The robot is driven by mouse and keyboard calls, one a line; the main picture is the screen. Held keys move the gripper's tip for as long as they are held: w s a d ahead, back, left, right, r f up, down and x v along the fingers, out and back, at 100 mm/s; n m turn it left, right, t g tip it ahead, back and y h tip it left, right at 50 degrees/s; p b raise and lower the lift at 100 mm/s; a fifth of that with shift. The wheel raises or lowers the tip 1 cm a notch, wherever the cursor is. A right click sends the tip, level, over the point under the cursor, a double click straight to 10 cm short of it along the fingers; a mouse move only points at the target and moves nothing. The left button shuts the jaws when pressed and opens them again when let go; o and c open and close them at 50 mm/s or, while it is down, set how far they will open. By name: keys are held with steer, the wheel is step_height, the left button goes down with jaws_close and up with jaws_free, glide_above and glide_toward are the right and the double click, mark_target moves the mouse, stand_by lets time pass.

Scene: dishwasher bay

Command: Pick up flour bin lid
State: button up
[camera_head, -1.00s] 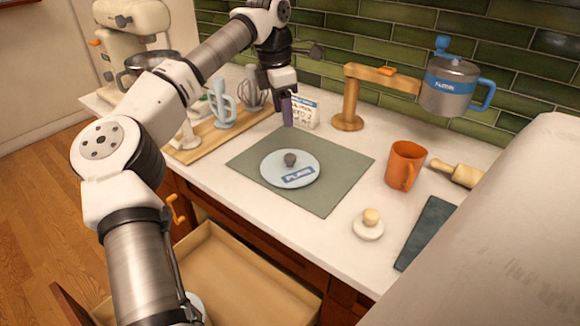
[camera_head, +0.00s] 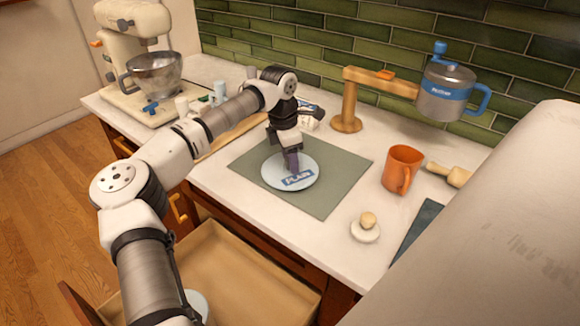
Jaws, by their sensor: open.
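The flour bin lid (camera_head: 272,178) is a pale round disc with a blue label reading "PLAIN". It lies flat on the grey-green mat (camera_head: 338,180) on the counter. In the earlier frame a dark knob stands at its centre; now my gripper hides it. My gripper (camera_head: 291,166) points down over the lid's middle, at the knob. The jaws are open. I cannot tell whether the fingers touch the knob.
An orange mug (camera_head: 402,168) and a small white lid with a wooden knob (camera_head: 366,228) stand to the right. A wooden stand (camera_head: 350,98) and a steel pot with blue handle (camera_head: 445,95) are behind. An open drawer (camera_head: 245,262) juts out in front.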

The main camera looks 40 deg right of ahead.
steer(key=c, duration=1.1)
steer(key=shift+o, duration=0.2)
steer(key=shift+r, duration=0.1)
